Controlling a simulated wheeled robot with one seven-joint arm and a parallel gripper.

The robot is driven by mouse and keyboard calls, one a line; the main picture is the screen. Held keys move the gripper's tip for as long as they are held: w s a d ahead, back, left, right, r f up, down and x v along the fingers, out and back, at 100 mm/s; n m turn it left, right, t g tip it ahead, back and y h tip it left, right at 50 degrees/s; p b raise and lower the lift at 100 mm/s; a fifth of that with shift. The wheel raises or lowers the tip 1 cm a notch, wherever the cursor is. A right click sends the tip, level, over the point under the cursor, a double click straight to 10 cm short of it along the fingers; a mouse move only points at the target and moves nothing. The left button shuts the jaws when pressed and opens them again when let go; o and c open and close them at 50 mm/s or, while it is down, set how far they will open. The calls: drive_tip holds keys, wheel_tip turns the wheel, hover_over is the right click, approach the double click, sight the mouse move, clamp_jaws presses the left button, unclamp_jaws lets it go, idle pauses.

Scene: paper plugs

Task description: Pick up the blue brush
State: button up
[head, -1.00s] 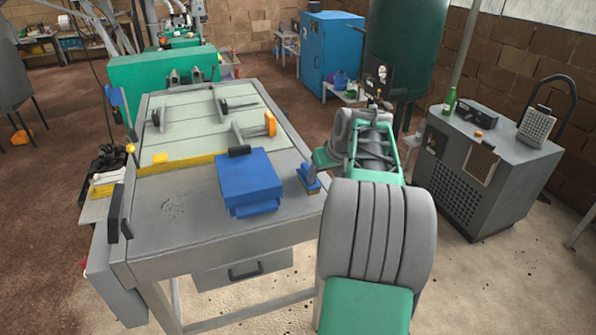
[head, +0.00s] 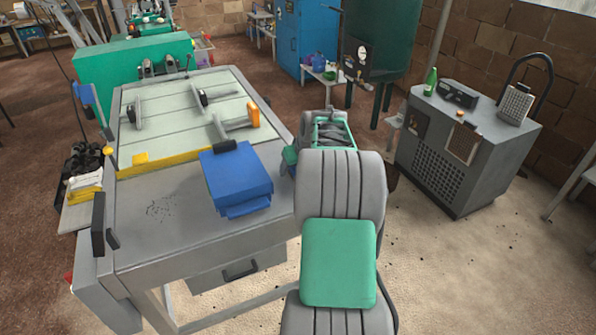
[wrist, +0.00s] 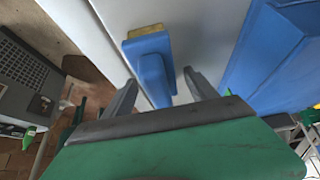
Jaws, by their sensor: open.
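The blue brush (wrist: 153,62) shows in the wrist view on the grey table surface, with a yellowish part at its far end. My gripper (wrist: 158,88) is open, and its two dark fingers lie to either side of the brush's near part in the picture. I cannot tell whether they touch it or how much height lies between. In the head view my arm hides the brush and most of the gripper at the table's right edge.
A blue box (head: 238,182) stands close to the brush; it shows at right in the wrist view (wrist: 275,62). Clamps and an orange-handled tool (head: 252,114) lie farther back on the table (head: 150,235). A grey cabinet (head: 435,165) stands to the right.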

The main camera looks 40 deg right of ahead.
drive_tip(key=shift+c, duration=0.4)
clamp_jaws()
drive_tip(key=shift+r, duration=0.1)
drive_tip(key=shift+r, duration=0.3)
wheel_tip(320, 180, up, 3)
drive_tip(key=shift+f+b, duration=0.2)
drive_tip(key=shift+b, duration=0.45)
drive_tip(key=s+r, duration=0.1)
drive_tip(key=s+a+r, duration=0.1)
drive_tip(key=r, duration=0.1)
drive_tip(key=s+a+r+b, duration=0.1)
drive_tip(key=shift+s+a+r, duration=0.15)
drive_tip(key=shift+a+r, duration=0.05)
drive_tip(key=shift+r, duration=0.15)
drive_tip(key=s+a+r+b, duration=0.1)
drive_tip(key=s+a+r, duration=0.4)
drive_tip(key=s+a, duration=0.1)
drive_tip(key=shift+s+b, duration=0.3)
drive_tip(key=shift+s, duration=0.6)
